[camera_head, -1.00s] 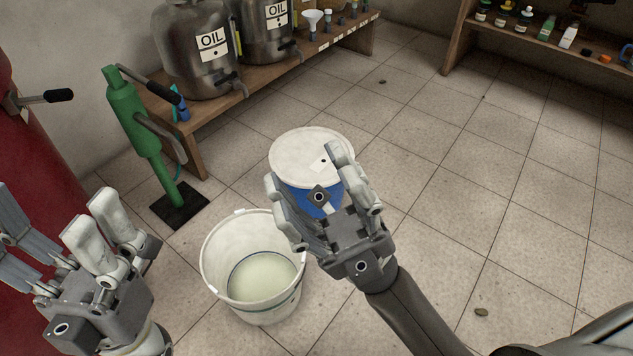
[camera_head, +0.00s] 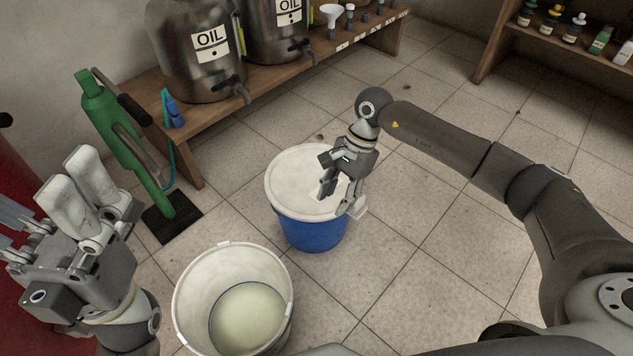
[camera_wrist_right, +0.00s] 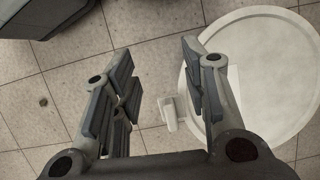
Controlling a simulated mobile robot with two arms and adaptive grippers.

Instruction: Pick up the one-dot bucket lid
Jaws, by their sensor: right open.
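A white round lid (camera_head: 292,182) sits on a blue bucket (camera_head: 312,236) on the floor in the head view. A small white tab (camera_head: 361,208) sticks out at the lid's right edge. My right gripper (camera_head: 340,198) points down at the right edge of the lid, open. In the right wrist view the lid (camera_wrist_right: 257,58) is at the right, and the tab (camera_wrist_right: 170,113) shows between the spread fingers (camera_wrist_right: 155,62), not gripped. The lid's dot mark is not visible now. My left gripper (camera_head: 48,212) is open and empty at the far left, away from the lid.
An open white bucket (camera_head: 188,290) with pale liquid stands in front of the blue bucket. A green pump (camera_head: 118,130) stands at the left. A wooden bench (camera_head: 189,151) with oil drums (camera_head: 190,62) is behind. The tiled floor to the right is clear below my right arm.

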